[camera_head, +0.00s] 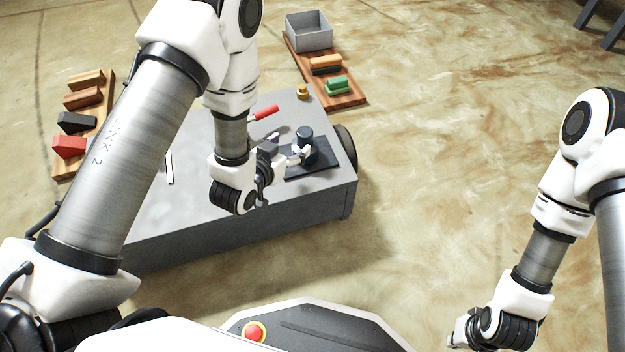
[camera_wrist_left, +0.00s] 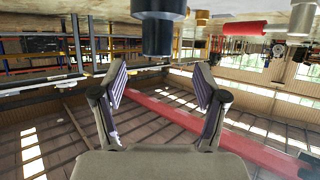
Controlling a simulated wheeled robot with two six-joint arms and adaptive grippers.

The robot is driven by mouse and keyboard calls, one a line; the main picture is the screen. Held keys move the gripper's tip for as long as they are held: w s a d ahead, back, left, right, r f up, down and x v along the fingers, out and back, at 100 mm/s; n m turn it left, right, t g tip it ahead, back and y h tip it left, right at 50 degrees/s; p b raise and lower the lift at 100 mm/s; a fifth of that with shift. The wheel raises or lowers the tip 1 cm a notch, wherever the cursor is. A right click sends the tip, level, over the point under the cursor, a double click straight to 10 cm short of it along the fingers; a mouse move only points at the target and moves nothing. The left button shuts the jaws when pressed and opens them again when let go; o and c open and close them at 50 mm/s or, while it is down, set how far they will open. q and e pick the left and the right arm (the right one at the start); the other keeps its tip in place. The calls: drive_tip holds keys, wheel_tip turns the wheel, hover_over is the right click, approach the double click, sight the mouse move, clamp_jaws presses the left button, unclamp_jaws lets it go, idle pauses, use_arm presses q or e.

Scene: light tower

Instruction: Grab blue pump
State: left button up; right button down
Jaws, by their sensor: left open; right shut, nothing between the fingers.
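The blue pump (camera_head: 305,136) is a dark blue upright cylinder on a dark square plate (camera_head: 318,168) at the right end of the grey table. It also shows at the top of the left wrist view (camera_wrist_left: 158,22), beyond my fingers. My left gripper (camera_head: 288,150) is open beside the pump, on its left in the head view. In the left wrist view, the fingers (camera_wrist_left: 160,88) are spread with nothing between them. One finger overlaps the pump's lower part in the head view; I cannot tell whether they touch. My right gripper (camera_head: 457,340) is shut and empty, low at the right, away from the table.
The grey table (camera_head: 215,215) also bears a red-handled tool (camera_head: 265,113) and a small yellow piece (camera_head: 302,91). A wooden board (camera_head: 350,98) behind holds a grey bin (camera_head: 309,32) and blocks. Another board (camera_head: 65,168) with several blocks lies left. Floor on the right is clear.

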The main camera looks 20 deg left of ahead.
sight(301, 141)
use_arm(q)
drive_tip(key=shift+w+a+f+b, duration=0.1)
drive_tip(key=shift+f+b, duration=0.2)
drive_tip(key=shift+f, duration=0.65)
drive_tip(key=shift+w, duration=0.3)
drive_tip(key=b+x, duration=0.1)
drive_tip(key=x, duration=0.1)
drive_tip(key=b+x, duration=0.3)
drive_tip(key=x, duration=0.1)
drive_tip(key=shift+w+d+f+b, duration=0.15)
drive_tip(key=shift+d+b, duration=0.2)
drive_tip(key=shift+b, duration=0.05)
drive_tip(key=shift+w, duration=0.3)
clamp_jaws()
use_arm(e)
wheel_tip(301, 141, down, 7)
drive_tip(key=shift+w, duration=0.4)
